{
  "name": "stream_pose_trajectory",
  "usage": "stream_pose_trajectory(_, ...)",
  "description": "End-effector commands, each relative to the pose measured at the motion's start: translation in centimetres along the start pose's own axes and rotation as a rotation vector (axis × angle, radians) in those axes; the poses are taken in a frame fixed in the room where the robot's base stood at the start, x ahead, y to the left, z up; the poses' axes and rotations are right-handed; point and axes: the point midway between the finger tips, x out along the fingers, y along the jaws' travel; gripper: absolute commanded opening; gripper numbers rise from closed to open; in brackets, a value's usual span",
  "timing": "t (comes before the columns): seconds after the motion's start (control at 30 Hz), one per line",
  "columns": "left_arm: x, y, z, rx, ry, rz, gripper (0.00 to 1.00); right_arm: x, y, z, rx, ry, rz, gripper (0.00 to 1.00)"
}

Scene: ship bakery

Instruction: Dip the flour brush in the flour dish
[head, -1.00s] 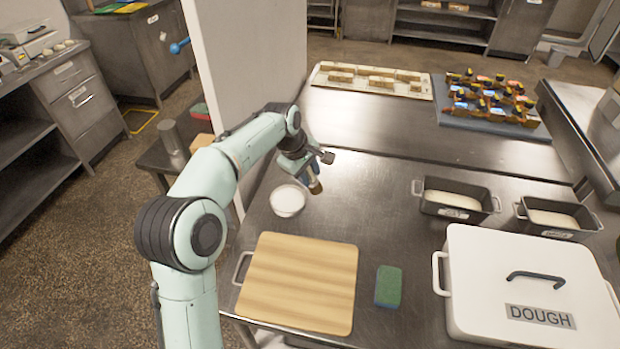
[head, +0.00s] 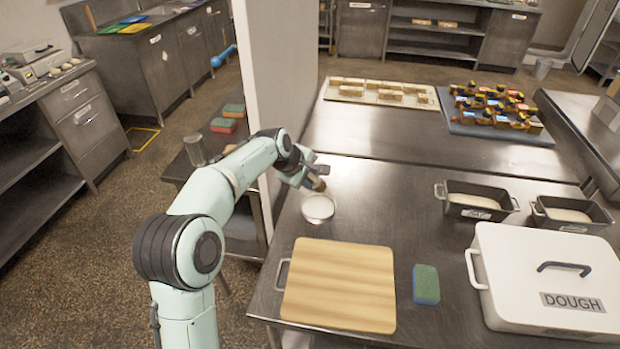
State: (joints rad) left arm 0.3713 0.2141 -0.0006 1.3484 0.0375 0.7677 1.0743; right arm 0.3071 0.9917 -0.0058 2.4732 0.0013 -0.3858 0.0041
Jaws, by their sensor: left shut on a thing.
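The flour dish (head: 318,208) is a small round white bowl on the steel table, behind the wooden board. My left gripper (head: 312,176) is just behind and above the dish, shut on the flour brush (head: 319,185). Only the brush's brown end shows, pointing down near the dish's far rim. I cannot tell whether it touches the flour. My right gripper is not in view.
A wooden board (head: 338,285), a green and blue sponge (head: 426,284) and a white dough box (head: 545,285) stand at the front. Two loaf tins (head: 476,212) are at the right. A white partition (head: 275,75) rises behind my left arm. Table between dish and tins is clear.

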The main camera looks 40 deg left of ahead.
Motion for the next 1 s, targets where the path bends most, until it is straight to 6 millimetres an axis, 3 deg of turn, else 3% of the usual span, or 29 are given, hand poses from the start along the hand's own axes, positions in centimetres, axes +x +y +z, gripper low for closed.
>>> stream_pose_trajectory(0.5, 4.2, -3.0, -0.2, 0.0, 0.0, -0.001, 0.04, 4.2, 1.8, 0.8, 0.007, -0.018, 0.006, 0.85)
stream_pose_trajectory(1.0, 4.6, -3.1, -0.1, 0.0, 0.0, 0.0, 0.04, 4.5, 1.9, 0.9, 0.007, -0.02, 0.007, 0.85)
